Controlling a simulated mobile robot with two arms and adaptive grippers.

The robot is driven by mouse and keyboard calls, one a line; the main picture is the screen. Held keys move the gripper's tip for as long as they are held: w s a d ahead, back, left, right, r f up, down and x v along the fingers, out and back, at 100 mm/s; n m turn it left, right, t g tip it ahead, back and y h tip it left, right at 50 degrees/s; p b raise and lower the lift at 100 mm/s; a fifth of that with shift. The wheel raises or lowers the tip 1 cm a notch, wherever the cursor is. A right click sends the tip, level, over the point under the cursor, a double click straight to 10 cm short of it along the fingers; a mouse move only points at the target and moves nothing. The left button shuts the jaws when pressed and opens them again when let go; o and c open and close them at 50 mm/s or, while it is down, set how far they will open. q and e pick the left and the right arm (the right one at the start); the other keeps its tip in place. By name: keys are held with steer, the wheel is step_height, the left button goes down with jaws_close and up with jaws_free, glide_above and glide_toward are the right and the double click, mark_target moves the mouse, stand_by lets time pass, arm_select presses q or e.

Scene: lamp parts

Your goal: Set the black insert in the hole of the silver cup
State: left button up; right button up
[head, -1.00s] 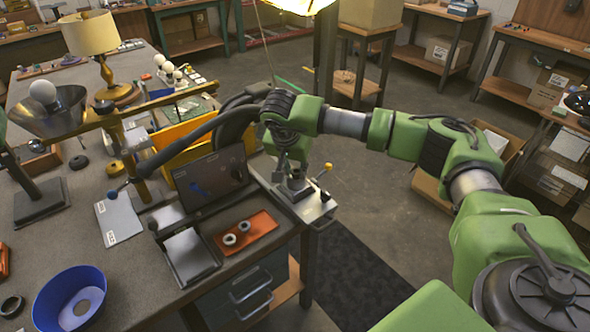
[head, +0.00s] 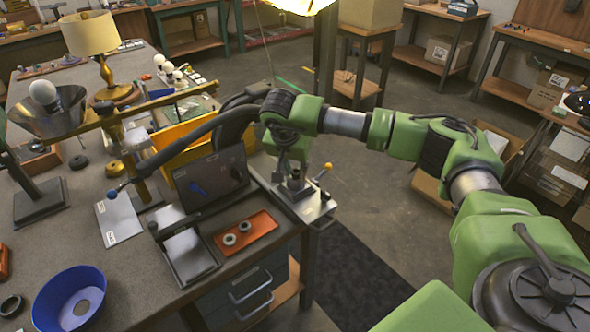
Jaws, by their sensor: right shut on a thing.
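My right gripper (head: 291,176) points down over a metal fixture (head: 314,205) at the bench's right corner. Its jaws are shut on a small dark piece, apparently the black insert, mostly hidden by the fingers. A small dark-and-grey upright part (head: 295,184) stands on the fixture right under the fingers. I cannot tell whether it is the silver cup, or whether the insert touches it. My left gripper is not in view.
A lever with a yellow knob (head: 327,167) rises beside the fixture. A dark screen (head: 212,178), a grey tray (head: 188,256) and a blue bowl (head: 55,291) are on the bench.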

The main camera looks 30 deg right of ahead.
steer(key=shift+f, duration=0.15)
stand_by(0.5)
steer(key=shift+r, duration=0.2)
stand_by(0.3)
steer(key=o, duration=0.8)
steer(key=v, duration=1.2)
